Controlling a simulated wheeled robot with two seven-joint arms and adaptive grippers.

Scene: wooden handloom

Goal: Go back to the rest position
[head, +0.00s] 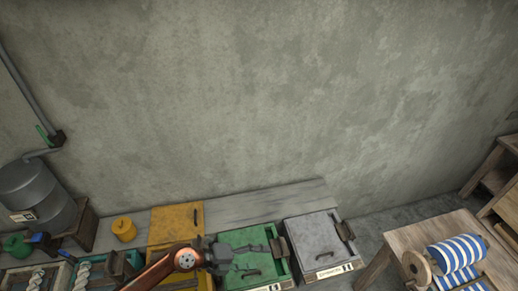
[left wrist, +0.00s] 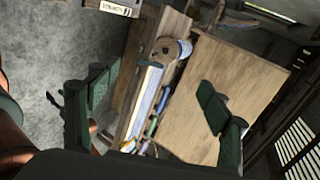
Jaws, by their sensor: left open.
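My left gripper (head: 256,259) shows at the bottom middle of the head view. Its copper-coloured arm comes in from the lower left, and its dark fingers point right, in front of the green bin (head: 285,268). In the left wrist view the two dark green fingers (left wrist: 154,88) stand wide apart with nothing held between them. Beyond them lie a wooden table (left wrist: 243,75) and a striped roll (left wrist: 150,85). I cannot tell the gripper's exact height above the bin. My right gripper is in neither view.
A yellow bin (head: 176,222) and a grey lidded bin (head: 312,240) flank the green one. A yellow pot (head: 124,228) and a grey barrel (head: 36,195) are at left. A wooden table (head: 405,240) with a blue-striped roll (head: 456,252) is at right.

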